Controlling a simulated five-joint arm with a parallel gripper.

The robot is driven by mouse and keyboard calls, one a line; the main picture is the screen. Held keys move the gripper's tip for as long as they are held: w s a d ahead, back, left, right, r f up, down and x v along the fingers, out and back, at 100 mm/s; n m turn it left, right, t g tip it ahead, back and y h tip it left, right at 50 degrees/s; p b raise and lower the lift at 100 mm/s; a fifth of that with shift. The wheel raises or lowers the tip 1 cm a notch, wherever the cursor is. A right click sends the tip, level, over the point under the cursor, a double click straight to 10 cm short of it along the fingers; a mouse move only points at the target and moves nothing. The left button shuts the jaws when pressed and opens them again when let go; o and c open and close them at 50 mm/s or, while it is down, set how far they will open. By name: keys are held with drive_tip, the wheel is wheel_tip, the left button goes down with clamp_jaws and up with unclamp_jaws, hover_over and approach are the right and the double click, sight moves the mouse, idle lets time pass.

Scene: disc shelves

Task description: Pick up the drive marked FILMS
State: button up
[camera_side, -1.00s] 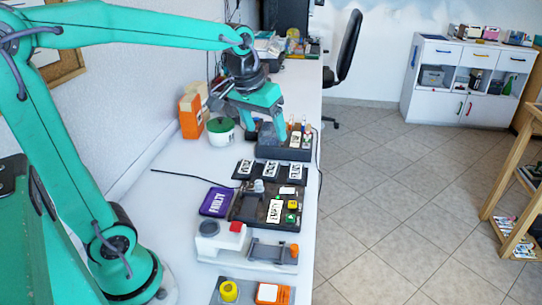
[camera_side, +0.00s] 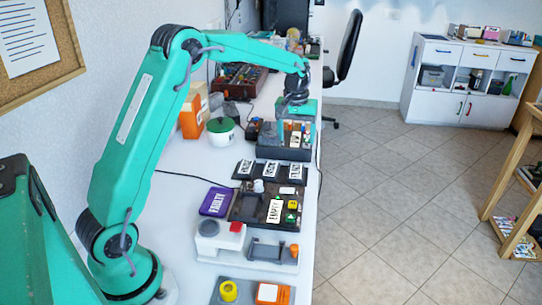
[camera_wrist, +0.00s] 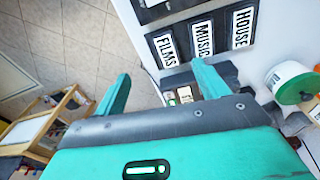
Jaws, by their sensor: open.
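The drive marked FILMS (camera_wrist: 165,47) is a dark block with a white label. It lies at the floor-side end of a row of three, beside the drives marked MUSIC (camera_wrist: 203,40) and HOUSE (camera_wrist: 242,28). In the side view the FILMS drive (camera_side: 293,171) is the right one of the row. My gripper (camera_side: 296,136) is open and empty, over the dark tray (camera_side: 270,152) behind the row. In the wrist view my gripper's (camera_wrist: 162,88) fingers stand apart, with the FILMS drive ahead of the gap and not between them.
A dark tray with a drive marked EMPTY (camera_side: 274,211) lies in front of the row, with a purple FAULTY pad (camera_side: 216,202) left of it. A green-lidded white pot (camera_side: 221,133) stands left of my gripper. The table edge and floor (camera_side: 400,200) are at the right.

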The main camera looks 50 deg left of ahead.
drive_tip(key=n+g, duration=0.1)
hover_over(296, 171)
wheel_tip(296, 171, down, 7)
drive_tip(key=shift+a+f, duration=0.15)
drive_tip(key=shift+f, duration=3.95)
drive_tip(key=c, duration=1.2)
drive_tip(key=shift+o, duration=0.2)
drive_tip(key=shift+r, duration=0.2)
drive_tip(key=shift+w+r, duration=0.1)
drive_tip(key=shift+r, duration=0.45)
drive_tip(key=r, duration=0.3)
drive_tip(key=shift+d+r, duration=0.1)
drive_tip(key=shift+d, duration=0.3)
drive_tip(key=s+d+r, duration=0.3)
drive_tip(key=d+r, duration=0.3)
drive_tip(key=d, duration=0.4)
drive_tip(key=shift+s+d+r, duration=0.2)
drive_tip(key=shift+d, duration=0.15)
